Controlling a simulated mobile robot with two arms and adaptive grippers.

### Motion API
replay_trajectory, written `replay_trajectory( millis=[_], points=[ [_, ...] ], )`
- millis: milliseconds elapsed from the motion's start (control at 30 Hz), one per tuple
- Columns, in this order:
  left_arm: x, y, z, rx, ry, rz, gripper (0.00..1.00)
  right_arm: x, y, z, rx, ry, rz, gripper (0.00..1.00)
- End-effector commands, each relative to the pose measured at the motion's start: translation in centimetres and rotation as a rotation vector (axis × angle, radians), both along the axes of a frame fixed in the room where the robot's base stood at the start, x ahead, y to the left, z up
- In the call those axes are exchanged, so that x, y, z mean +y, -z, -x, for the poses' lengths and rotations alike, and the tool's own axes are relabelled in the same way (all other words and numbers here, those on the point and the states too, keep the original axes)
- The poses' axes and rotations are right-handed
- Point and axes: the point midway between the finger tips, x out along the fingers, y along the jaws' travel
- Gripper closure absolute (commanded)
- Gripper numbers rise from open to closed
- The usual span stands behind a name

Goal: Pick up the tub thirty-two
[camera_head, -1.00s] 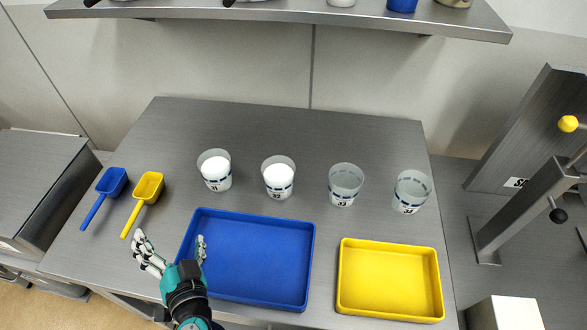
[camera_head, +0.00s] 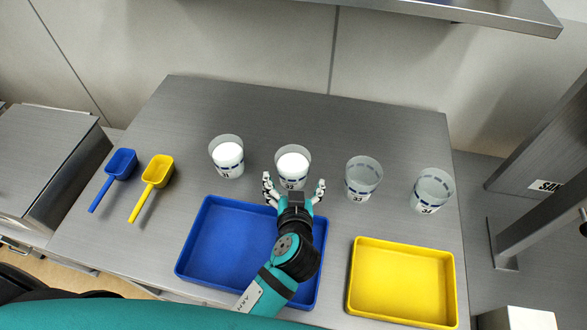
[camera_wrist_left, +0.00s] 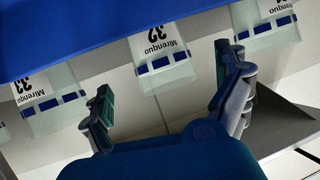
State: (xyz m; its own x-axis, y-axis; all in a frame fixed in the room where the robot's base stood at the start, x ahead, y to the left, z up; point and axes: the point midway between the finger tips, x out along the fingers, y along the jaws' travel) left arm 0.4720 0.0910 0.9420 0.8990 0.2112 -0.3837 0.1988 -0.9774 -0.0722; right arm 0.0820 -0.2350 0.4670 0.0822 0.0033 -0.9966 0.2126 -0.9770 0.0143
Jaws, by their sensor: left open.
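Tub thirty-two (camera_head: 293,160) is a clear cup with white contents and a blue-banded label, standing upright on the steel table. My left gripper (camera_head: 294,187) is open and empty in front of it, one finger to each side of its lower part. In the left wrist view, tub thirty-two (camera_wrist_left: 162,60) appears upside down in the gap between the open fingers (camera_wrist_left: 163,72). No finger is seen pressing on it, but I cannot tell how far they reach around it. My right gripper is not in view.
Tub 31 (camera_head: 227,158) stands left; tubs 33 (camera_head: 362,180) and 34 (camera_head: 432,191) stand right. My arm crosses above a blue tray (camera_head: 215,245). A yellow tray (camera_head: 402,283) lies right. Blue (camera_head: 121,163) and yellow scoops (camera_head: 157,171) lie left. The table behind the tubs is clear.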

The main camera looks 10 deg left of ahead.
Motion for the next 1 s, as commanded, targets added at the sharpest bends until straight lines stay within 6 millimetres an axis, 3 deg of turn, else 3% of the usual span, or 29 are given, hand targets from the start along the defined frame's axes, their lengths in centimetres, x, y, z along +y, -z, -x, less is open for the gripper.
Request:
replay_trajectory(
  millis=[600,867,1000],
  points=[
    [1.7,3.3,-5.8,-0.001,0.001,-0.001,0.0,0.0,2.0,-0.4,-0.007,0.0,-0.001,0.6],
    [1.8,3.3,-6.1,0.0,0.001,-0.001,0.0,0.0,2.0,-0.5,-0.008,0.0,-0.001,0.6],
    [1.8,3.3,-6.1,0.0,0.001,-0.001,0.14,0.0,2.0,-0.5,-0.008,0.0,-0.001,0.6]
  ],
)
